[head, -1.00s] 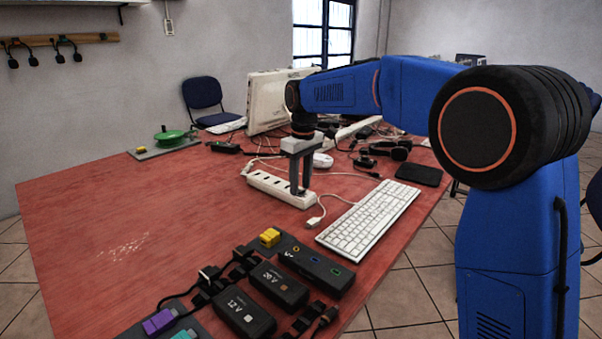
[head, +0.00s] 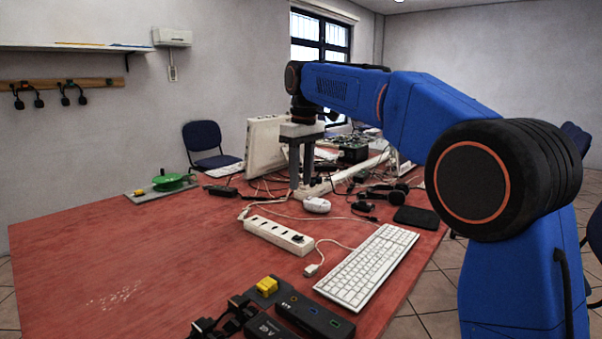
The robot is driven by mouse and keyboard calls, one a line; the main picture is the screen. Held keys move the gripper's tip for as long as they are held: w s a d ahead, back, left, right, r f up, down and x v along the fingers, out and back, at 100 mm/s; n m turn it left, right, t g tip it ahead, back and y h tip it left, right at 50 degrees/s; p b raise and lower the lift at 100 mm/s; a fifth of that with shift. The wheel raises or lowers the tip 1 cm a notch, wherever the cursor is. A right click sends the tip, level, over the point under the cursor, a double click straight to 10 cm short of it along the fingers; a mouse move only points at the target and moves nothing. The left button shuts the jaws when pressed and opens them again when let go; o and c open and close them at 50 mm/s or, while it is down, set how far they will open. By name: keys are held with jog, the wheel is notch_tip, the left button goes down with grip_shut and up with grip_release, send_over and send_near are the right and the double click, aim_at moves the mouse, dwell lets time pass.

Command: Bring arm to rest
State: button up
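My gripper (head: 301,188) points straight down from the end of my blue arm. Its two grey fingers stand apart with a gap between them, and I see nothing held there. In the picture its fingertips are above and behind the white power strip (head: 272,232), which lies on the red table (head: 130,245). The fingers overlap the dark cables and monitor foot behind them. Their exact height above the table is hard to tell.
A white keyboard (head: 368,265), a white plug (head: 311,269) on a cable and a white mouse-like object (head: 316,205) lie near the strip. The table's left side is mostly clear.

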jog(key=shift+r, duration=0.5)
jog(key=s+d+f+m+t, duration=0.1)
jog(key=s+d+f+m, duration=0.1)
jog(key=s+d, duration=0.7)
jog(key=s+d+f+m+t, duration=0.1)
jog(key=s+d+f+m, duration=0.15)
jog(key=s+d, duration=0.7)
jog(key=s+d+f+m+t, duration=0.1)
jog(key=s+d+f+m, duration=0.2)
jog(key=s+d+f, duration=0.3)
jog(key=s+d+f+m+t, duration=0.1)
jog(key=s+d+f+m, duration=0.2)
jog(key=s+d+f, duration=0.4)
jog(key=s+f, duration=0.6)
jog(key=s, duration=0.1)
jog(key=shift+s+d+f+h, duration=0.15)
jog(key=shift+s+f+h, duration=0.15)
jog(key=shift+s, duration=0.1)
